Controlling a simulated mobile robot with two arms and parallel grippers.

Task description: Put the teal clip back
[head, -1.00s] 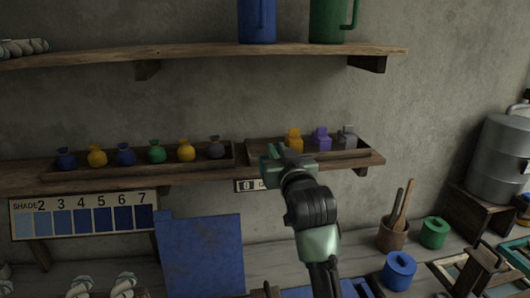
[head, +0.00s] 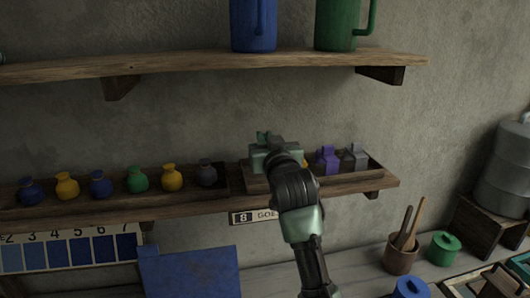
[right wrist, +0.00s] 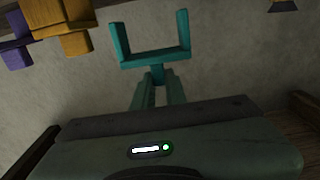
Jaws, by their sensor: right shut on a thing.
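My right gripper (head: 267,140) is at the left end of the clip tray on the lower shelf, seen from behind in the head view. In the right wrist view its fingers (right wrist: 157,92) are shut on the teal clip (right wrist: 155,55), a U-shaped piece with two prongs pointing up in the picture. In the head view the gripper mostly hides the clip. The tray (head: 368,180) holds a purple clip (head: 328,159) and a grey clip (head: 354,158). A yellow clip (right wrist: 62,22) shows left of the teal one in the wrist view. My left gripper is out of view.
Several coloured pouches stand in a row left of the clip tray, including a dark one (head: 207,173). An upper shelf (head: 200,68) with blue and green jugs hangs above. A label plate (head: 257,216) is on the shelf front.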

